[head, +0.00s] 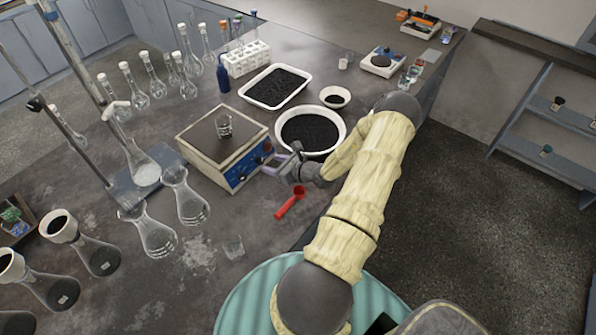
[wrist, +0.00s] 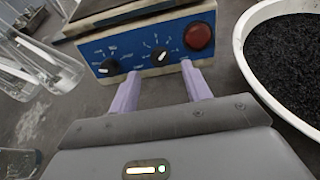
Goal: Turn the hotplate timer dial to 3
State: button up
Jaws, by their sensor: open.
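The hotplate (head: 190,145) stands on the bench with a glass beaker (head: 223,127) on its top plate. Its blue front panel (wrist: 130,50) carries a left black dial (wrist: 108,68), a right black dial (wrist: 160,56) and a red round button or lamp (wrist: 199,36). The labels are too small to tell which dial is the timer. My gripper (wrist: 160,72) is open, with its two pale purple fingers pointing at the panel. The right dial lies between the fingertips; whether they touch it cannot be told. In the head view my gripper (head: 282,160) is at the panel's right part.
A white bowl of black granules (head: 338,118) stands close to the right of my gripper. A red scoop (head: 290,203) lies on the bench in front. Glass flasks (head: 186,200) stand left of the hotplate. A white tray of granules (head: 305,91) is behind.

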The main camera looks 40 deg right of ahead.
jog(key=b+v, duration=0.2)
jog(key=v, duration=0.9)
jog(key=shift+s+r, duration=0.15)
jog(key=shift+s, duration=0.2)
jog(key=a+r+n+g+y, duration=0.3)
jog(key=a+n+g, duration=0.2)
jog(key=a+n, duration=0.4)
jog(key=a+r+n+g+y, duration=0.25)
jog(key=a+n+g, duration=0.35)
jog(key=a, duration=0.5)
jog(key=s+a+r+n+h, duration=0.3)
jog(key=a+r+n+h, duration=0.5)
jog(key=n, duration=1.1)
jog(key=shift+s+a+r, duration=0.4)
jog(key=shift+a+r, duration=0.45)
jog(key=shift+r, duration=1.15)
